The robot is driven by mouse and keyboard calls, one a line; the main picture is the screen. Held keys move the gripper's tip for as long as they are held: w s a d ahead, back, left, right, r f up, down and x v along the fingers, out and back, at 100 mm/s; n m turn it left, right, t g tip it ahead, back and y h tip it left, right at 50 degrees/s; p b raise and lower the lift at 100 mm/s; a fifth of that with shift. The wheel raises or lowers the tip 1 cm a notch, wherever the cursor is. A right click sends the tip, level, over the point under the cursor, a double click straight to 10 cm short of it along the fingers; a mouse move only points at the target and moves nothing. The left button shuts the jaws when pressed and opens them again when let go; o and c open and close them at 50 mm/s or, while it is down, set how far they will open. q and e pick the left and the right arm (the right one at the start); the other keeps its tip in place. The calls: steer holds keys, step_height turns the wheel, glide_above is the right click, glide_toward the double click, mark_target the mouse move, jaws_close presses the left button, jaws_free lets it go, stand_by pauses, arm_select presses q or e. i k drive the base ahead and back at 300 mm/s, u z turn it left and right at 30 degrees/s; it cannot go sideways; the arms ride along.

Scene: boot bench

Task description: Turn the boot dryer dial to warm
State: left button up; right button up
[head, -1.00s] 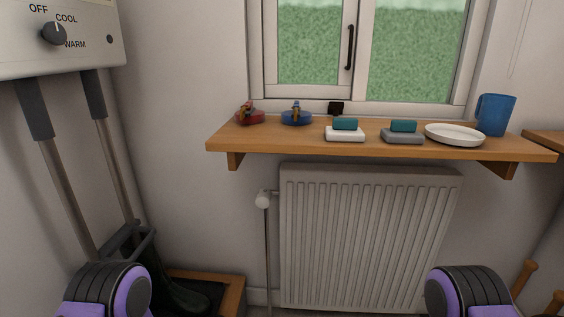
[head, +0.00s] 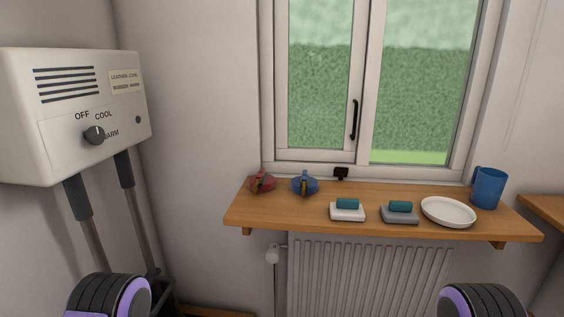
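The boot dryer (head: 72,85) is a white box on the left wall with dark vent slots. Its dark round dial (head: 95,135) sits low on the front, among the words OFF, COOL and WARM. The dial's pale mark points up, toward COOL. The dial partly covers the W of WARM. A small label (head: 125,81) at the upper right reads leather cool, rubber warm. Only rounded black and purple parts of my arms show at the bottom edge; neither gripper is in view.
Dark-topped tubes (head: 78,198) hang below the dryer. A wooden shelf (head: 270,219) under the window holds red and blue items, two dishes with teal blocks, a white plate (head: 448,211) and a blue mug (head: 488,187). A radiator (head: 370,270) is below. The space before the dial is clear.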

mark_target(95, 135)
steer(key=u, duration=1.15)
